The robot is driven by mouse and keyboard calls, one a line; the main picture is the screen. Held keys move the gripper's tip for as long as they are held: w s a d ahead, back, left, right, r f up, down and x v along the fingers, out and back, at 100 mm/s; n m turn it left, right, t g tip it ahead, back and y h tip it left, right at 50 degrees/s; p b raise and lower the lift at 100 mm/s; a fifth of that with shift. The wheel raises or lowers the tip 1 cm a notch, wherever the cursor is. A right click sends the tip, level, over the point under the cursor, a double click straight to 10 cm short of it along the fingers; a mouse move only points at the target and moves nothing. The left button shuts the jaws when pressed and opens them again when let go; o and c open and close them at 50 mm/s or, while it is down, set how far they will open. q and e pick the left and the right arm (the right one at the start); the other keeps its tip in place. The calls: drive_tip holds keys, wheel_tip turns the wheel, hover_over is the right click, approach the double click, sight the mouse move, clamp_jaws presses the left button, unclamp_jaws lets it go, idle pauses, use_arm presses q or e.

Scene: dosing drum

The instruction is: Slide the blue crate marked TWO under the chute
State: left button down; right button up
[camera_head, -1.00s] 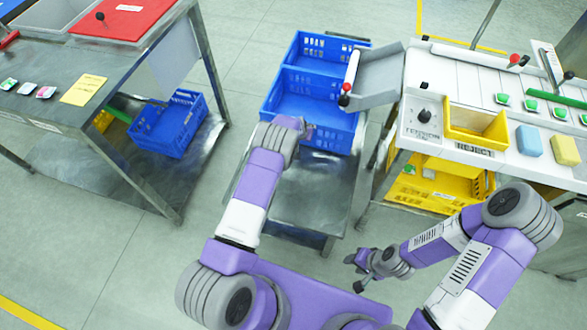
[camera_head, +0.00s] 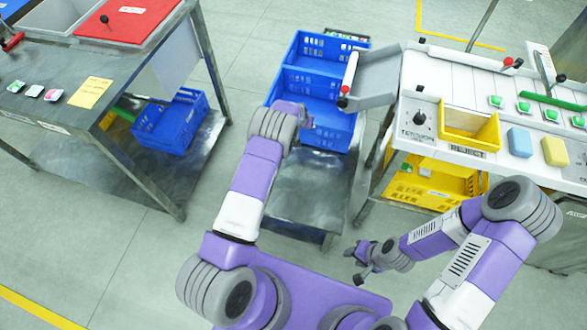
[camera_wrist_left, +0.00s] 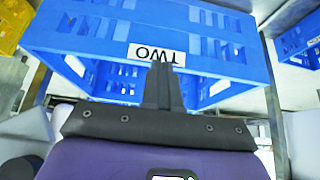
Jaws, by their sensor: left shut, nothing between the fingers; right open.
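Two blue crates stand one behind the other on a low metal cart. The wrist view shows the label TWO on a blue crate (camera_wrist_left: 225,52); it appears to be the nearer crate (camera_head: 335,132) in the head view. The grey chute (camera_head: 375,78) slopes down over the crates' right side, near where they meet. My left gripper (camera_head: 307,117) is shut and empty, its fingers (camera_wrist_left: 162,85) pointing at the crate's near wall just below the label; I cannot tell whether they touch. My right gripper (camera_head: 355,262) is open and empty, low beside the cart.
The cart's near surface (camera_head: 305,195) is bare. A white worktop (camera_head: 450,75) with a yellow bin (camera_head: 470,128) stands right, a yellow crate (camera_head: 430,185) beneath it. The left metal table has another blue crate (camera_head: 170,122) on its lower shelf. Floor between is open.

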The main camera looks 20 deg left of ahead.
use_arm(q)
drive_tip(key=shift+s, duration=0.1)
drive_tip(key=s+p, duration=0.4)
drive_tip(key=s, duration=0.5)
drive_tip(key=shift+s+d, duration=0.35)
drive_tip(key=shift+s, duration=0.05)
idle(0.3)
drive_tip(key=s+d+g+h, duration=0.1)
drive_tip(key=s+d, duration=0.3)
drive_tip(key=s, duration=0.6)
drive_tip(key=s+d+r+n+g+h, duration=0.1)
drive_tip(key=s+d+g+h, duration=0.1)
drive_tip(key=s, duration=0.9)
drive_tip(key=s+d+g+h, duration=0.1)
drive_tip(key=s+d+g, duration=0.1)
drive_tip(key=s+d, duration=0.4)
drive_tip(key=s, duration=0.4)
drive_tip(key=shift+s+d+r+n+g+h, duration=0.2)
drive_tip(key=shift+d+n+g+h, duration=0.1)
drive_tip(key=shift+n+g, duration=0.1)
drive_tip(key=shift+a, duration=0.1)
